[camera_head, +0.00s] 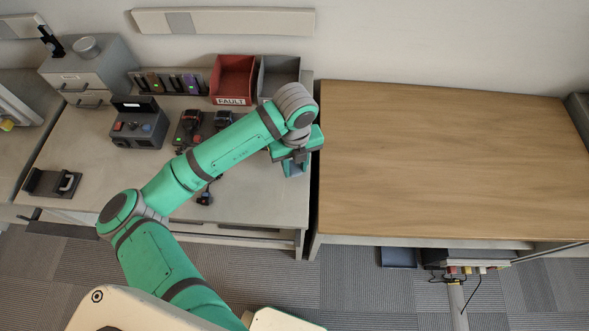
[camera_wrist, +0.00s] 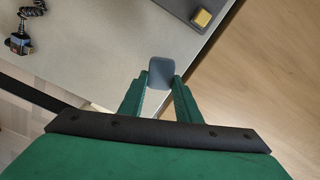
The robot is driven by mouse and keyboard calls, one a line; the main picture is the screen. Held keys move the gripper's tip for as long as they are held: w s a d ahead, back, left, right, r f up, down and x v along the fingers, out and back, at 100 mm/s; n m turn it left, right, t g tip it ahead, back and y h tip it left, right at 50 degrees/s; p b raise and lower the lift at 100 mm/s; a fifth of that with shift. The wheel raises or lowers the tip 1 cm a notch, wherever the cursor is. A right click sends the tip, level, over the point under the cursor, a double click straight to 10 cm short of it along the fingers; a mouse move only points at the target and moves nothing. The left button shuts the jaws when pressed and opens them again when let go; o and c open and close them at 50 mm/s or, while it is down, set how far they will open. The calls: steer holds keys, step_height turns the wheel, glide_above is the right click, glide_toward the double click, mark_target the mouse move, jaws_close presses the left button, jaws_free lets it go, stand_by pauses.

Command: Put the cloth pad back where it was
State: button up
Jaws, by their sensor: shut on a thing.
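My gripper (camera_wrist: 161,84) is shut on a small blue-grey pad (camera_wrist: 160,70), which I take to be the cloth pad. The pad sticks out past the fingertips and is held over the grey worktop (camera_wrist: 105,50), close to its edge. In the head view my gripper (camera_head: 294,168) is at the worktop's right end, near the gap beside the wooden table. My wrist partly hides it there, and the pad cannot be made out clearly. I cannot tell how high the pad is above the worktop.
A red FAULT bin (camera_head: 234,78) and a grey bin (camera_head: 279,72) stand at the back. A rack (camera_head: 168,82), handheld radios (camera_head: 188,125) and a black device (camera_head: 138,127) are further left. The wooden table (camera_head: 440,165) is bare. A yellow block (camera_wrist: 202,18) shows in the wrist view.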

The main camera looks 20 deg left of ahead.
mark_target(295, 168)
step_height(295, 168, down, 3)
steer(key=shift+w+a+f, duration=0.1)
steer(key=shift+f, duration=0.35)
steer(key=o, duration=1)
steer(key=shift+f, duration=0.1)
